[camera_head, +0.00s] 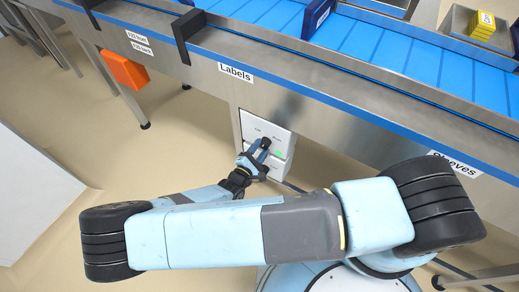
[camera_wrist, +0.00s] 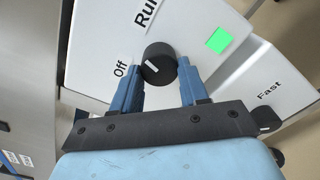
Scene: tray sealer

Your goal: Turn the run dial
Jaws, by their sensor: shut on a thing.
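The run dial (camera_wrist: 158,62) is a round black knob with a short white mark, on a white panel (camera_wrist: 100,35) in the wrist view. The word "Off" is left of the dial and "Run" above it, partly cut off. A bright green square (camera_wrist: 219,40) is to its right. The white mark lies on the dial's lower left part. My gripper (camera_wrist: 160,78) has one blue finger on each side of the dial and is shut on it. In the head view my gripper (camera_head: 262,150) is at the white panel (camera_head: 258,124) under the conveyor; the dial is largely hidden there.
A second white box (camera_wrist: 275,70) marked "Fast" has another black knob (camera_wrist: 266,119), close to my gripper's right side. An orange box (camera_head: 124,69) hangs at left.

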